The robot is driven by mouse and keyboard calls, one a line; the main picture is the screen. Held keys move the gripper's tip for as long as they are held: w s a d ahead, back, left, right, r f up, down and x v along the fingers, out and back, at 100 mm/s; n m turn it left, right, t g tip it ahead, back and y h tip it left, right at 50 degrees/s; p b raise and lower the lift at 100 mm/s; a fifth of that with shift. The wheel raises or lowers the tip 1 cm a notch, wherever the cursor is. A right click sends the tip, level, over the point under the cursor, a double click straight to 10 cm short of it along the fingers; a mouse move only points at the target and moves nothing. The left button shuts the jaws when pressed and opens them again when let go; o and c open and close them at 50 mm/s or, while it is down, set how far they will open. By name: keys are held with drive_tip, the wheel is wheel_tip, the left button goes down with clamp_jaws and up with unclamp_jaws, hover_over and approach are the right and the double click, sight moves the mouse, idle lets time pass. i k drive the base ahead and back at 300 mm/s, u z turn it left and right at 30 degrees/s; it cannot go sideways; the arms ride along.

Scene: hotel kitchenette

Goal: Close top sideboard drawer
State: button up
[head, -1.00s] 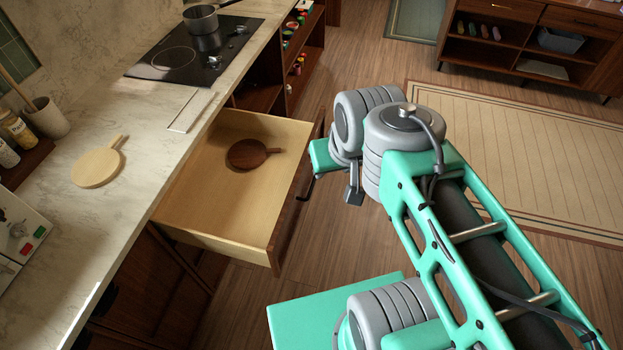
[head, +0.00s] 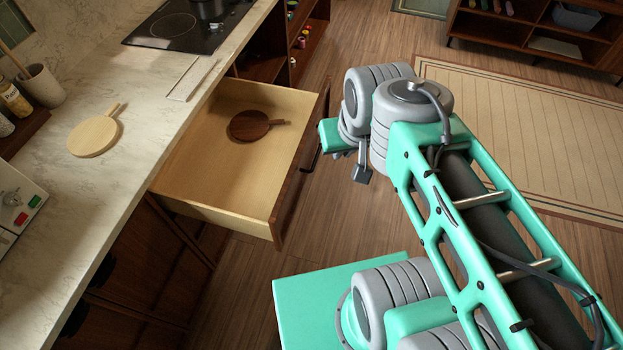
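The top drawer (head: 215,180) stands pulled well out from under the marble counter. A round dark wooden paddle board (head: 250,125) lies inside it. The drawer front (head: 288,198) faces right and carries a dark bar handle (head: 312,160). My gripper (head: 345,150) is just right of the front, close to the handle. I cannot tell whether it touches the handle. Its fingers are mostly hidden by my wrist, so their opening does not show.
On the counter (head: 110,195) are a light round board (head: 93,136), a cooktop (head: 185,25) with a pot, and bottles. An open shelf (head: 300,45) stands beyond the drawer. Wood floor and a beige rug (head: 530,130) lie right. A low cabinet (head: 540,40) is at the back.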

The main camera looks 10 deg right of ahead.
sight(256, 188)
drive_tip(key=z, duration=0.6)
drive_tip(key=k, duration=1.1)
drive_tip(key=u, duration=1.4)
drive_tip(key=i, duration=1)
